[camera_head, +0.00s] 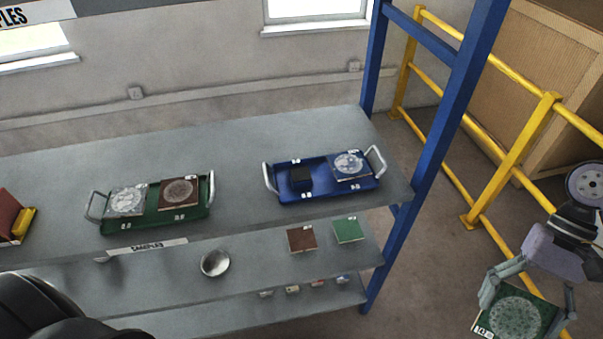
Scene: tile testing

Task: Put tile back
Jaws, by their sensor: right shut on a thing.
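My right gripper (527,290) is at the lower right, shut on a green tile (515,318) with a pale round pattern and a small white label. The tile is held in the air, to the right of the shelf and clear of it. My left gripper is not visible.
The grey shelf (250,150) has a blue post (440,130) at its right end. The lower shelf carries a brown tile (301,239), a green tile (347,230) and a metal bowl (215,263). A yellow railing (510,155) and wooden crate (545,80) stand at right.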

